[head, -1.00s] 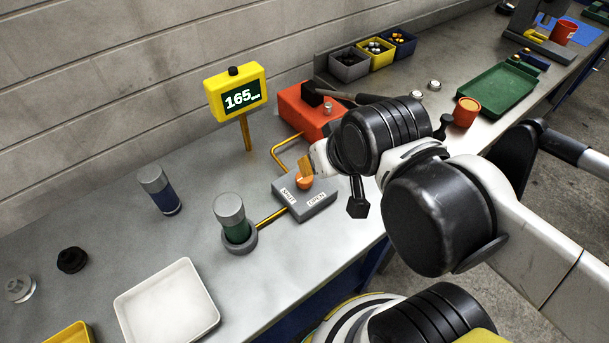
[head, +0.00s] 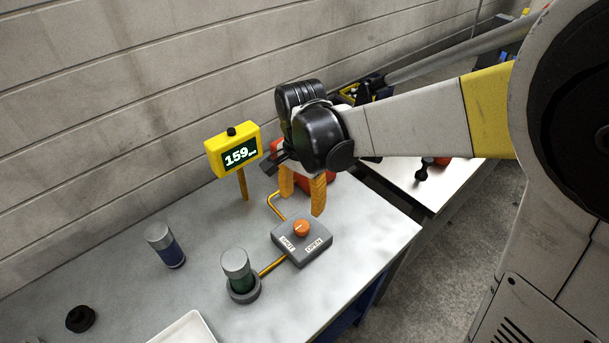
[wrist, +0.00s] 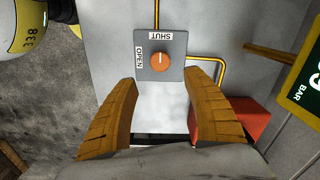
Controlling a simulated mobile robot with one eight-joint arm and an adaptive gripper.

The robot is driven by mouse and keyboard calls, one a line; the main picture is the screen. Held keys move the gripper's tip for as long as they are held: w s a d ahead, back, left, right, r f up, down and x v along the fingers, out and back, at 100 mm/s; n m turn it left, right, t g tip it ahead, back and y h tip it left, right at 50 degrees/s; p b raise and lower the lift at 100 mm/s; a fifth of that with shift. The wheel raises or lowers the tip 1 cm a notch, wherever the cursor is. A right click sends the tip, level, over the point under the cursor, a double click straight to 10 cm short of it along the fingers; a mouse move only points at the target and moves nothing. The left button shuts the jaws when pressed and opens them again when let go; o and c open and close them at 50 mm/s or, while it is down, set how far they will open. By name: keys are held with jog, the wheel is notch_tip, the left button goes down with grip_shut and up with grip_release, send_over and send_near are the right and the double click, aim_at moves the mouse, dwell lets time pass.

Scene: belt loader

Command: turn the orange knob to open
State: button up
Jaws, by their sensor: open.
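The orange knob (head: 301,228) sits on a grey box (head: 318,250) with SHUT and OPEN labels. The fingers (wrist: 160,82) also show spread in the wrist view.
A yellow display (head: 233,150) reading 159 stands behind the box. A grey-topped green cylinder (head: 236,268) in a ring is joined to the box by an orange pipe. A blue cylinder (head: 166,245) stands further left. A red block (head: 322,182) is partly hidden behind my gripper.

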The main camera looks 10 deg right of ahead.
aim_at(302, 224)
notch_tip(302, 224, down, 10)
jog(key=b, duration=0.3)
jog(key=shift+f, duration=0.2)
jog(key=c, duration=1.2)
